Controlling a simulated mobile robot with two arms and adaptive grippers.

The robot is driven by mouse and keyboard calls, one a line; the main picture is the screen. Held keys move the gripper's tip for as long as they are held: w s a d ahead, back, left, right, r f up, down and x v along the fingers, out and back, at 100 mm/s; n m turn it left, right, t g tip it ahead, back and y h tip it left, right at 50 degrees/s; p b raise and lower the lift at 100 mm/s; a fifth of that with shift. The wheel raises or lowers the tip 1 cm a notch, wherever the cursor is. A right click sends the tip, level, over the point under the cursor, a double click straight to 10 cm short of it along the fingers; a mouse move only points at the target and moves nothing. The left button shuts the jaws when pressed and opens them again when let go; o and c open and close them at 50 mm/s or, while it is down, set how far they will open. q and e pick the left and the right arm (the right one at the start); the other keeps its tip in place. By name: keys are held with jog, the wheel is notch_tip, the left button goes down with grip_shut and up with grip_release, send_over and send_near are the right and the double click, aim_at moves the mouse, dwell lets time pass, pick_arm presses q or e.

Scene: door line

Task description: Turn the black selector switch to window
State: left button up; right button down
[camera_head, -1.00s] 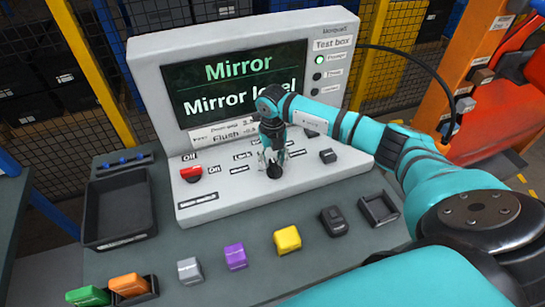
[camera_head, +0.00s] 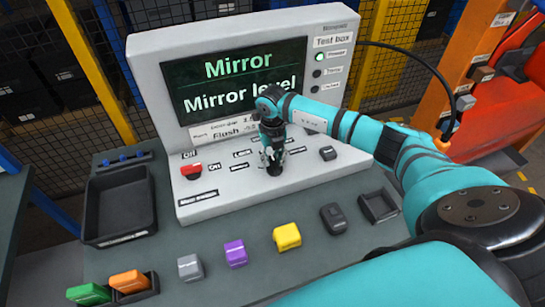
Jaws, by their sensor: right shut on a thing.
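The test box (camera_head: 300,180) stands on the grey bench with its screen (camera_head: 240,83) reading "Mirror" and "Mirror level". The black selector switch is hidden under my right gripper (camera_head: 273,166), which points down at the middle of the sloped panel. The gripper is shut on the black selector switch, as far as I can tell; its fingertips are small and dark here. Labels around it are partly covered, with "Lock" to its left. My left gripper is not in view.
A red switch (camera_head: 191,170) and a small black button (camera_head: 328,153) sit on the panel. Grey, purple, yellow (camera_head: 287,237) and black blocks lie in front. A black tray (camera_head: 118,207) is at the left; green and orange (camera_head: 129,282) blocks are at the front left.

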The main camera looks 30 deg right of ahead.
jog(key=shift+w+a+f+n+b, duration=0.1)
jog(key=shift+a+f+n+b, duration=0.05)
jog(key=shift+n+b, duration=1.2)
jog(key=n+b, duration=0.3)
jog(key=shift+a+n, duration=0.25)
jog(key=shift+a, duration=0.05)
jog(key=n+b, duration=0.1)
jog(key=n, duration=0.1)
jog(key=n+b, duration=0.2)
jog(key=shift+s+a, duration=0.2)
jog(key=shift+a, duration=0.1)
jog(key=shift+s+a+r+n+b, duration=0.1)
jog(key=shift+r+n+b, duration=0.1)
jog(key=shift+n+b, duration=0.6)
